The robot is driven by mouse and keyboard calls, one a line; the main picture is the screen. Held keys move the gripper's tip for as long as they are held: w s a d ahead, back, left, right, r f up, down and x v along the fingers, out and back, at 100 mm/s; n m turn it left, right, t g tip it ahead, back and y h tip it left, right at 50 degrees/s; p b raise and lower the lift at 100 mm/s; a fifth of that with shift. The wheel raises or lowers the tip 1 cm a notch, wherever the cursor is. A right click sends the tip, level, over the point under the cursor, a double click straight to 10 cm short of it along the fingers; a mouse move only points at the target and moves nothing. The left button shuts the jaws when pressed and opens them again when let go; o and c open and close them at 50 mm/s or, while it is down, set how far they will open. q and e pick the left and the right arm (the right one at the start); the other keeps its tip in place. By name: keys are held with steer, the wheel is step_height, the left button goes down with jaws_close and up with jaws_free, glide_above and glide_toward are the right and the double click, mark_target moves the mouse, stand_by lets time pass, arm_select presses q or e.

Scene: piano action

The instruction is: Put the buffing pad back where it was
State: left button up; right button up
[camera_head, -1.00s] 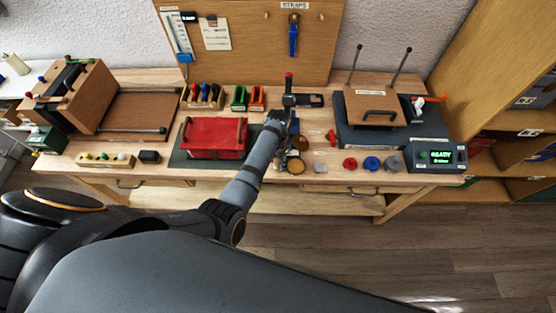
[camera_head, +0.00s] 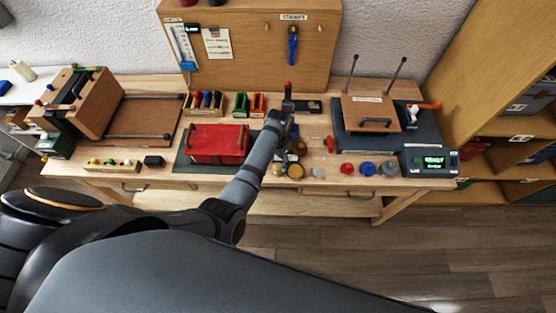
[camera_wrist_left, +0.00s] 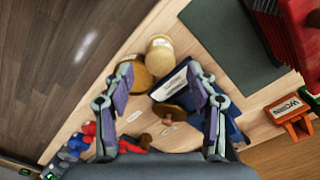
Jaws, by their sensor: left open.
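My left gripper (camera_wrist_left: 162,84) is open, with its two fingers apart above the bench and nothing clearly held between them. Below and between the fingers is a round brown wooden piece with a knob (camera_wrist_left: 170,112), by a dark blue labelled holder (camera_wrist_left: 172,84). A paler tan round piece with a thick round handle (camera_wrist_left: 159,55) stands just beyond the fingertips. The tan piece (camera_head: 294,171) and brown piece (camera_head: 298,147) also show beside my arm in the head view. I cannot tell for sure which is the buffing pad. My right gripper is not in view.
A pegboard (camera_head: 260,60) rises behind.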

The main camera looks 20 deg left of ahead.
mark_target(278, 165)
arm_select(q)
step_height(278, 165, up, 8)
steer(key=shift+f, duration=0.2)
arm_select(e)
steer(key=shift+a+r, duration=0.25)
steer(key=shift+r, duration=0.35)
